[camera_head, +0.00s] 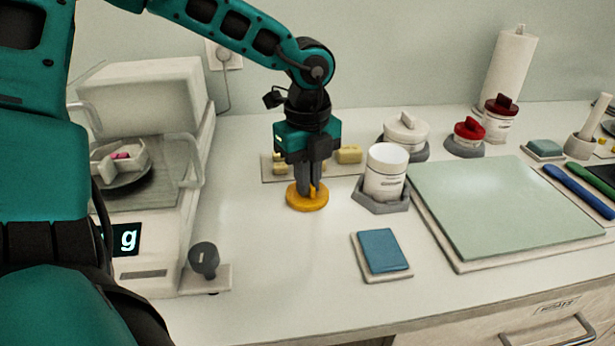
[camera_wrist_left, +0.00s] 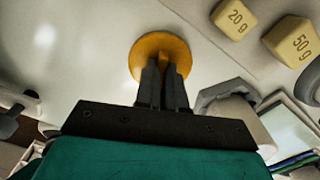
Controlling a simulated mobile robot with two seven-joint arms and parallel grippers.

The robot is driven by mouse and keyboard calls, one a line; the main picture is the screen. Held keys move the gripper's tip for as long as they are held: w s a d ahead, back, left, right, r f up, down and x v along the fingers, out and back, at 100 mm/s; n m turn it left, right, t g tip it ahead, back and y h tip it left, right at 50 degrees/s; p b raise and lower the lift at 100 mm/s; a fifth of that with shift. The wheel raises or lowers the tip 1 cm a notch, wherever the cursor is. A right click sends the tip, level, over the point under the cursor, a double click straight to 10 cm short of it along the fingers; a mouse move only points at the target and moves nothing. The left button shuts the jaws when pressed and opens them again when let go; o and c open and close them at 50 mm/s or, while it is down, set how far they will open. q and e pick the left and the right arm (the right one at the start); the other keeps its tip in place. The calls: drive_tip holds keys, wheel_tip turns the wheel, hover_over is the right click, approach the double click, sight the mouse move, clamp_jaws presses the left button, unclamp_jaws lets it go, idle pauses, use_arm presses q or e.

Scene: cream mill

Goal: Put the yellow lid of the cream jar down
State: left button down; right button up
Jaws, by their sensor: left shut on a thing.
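My left gripper (camera_head: 311,188) points straight down over the counter, with its fingers shut on the grip of the yellow lid (camera_head: 300,203). The lid is a flat round disc with an upright grip. It is level and at or just above the counter top; I cannot tell whether it touches. In the left wrist view the lid (camera_wrist_left: 155,52) shows beyond the fingertips (camera_wrist_left: 163,66). An open white jar (camera_head: 385,180) stands upright in a grey holder (camera_head: 382,205), right of the lid and apart from it. My right gripper is not in view.
Yellow weights (camera_head: 348,154) sit on a tray just behind the gripper. A balance (camera_head: 140,235) stands at left. A blue pad (camera_head: 382,250) and a green mat (camera_head: 505,205) lie at right. White-lidded (camera_head: 406,129) and red-lidded (camera_head: 468,132) jars stand behind. The counter (camera_head: 290,270) in front is clear.

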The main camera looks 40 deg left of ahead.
use_arm(q)
drive_tip(key=c, duration=1.7)
unclamp_jaws()
drive_tip(key=shift+f, duration=0.25)
drive_tip(key=o, duration=0.5)
drive_tip(key=shift+r, duration=0.1)
wheel_tip(320, 180, up, 12)
drive_tip(key=shift+r+p, duration=0.2)
drive_tip(key=shift+p, duration=0.55)
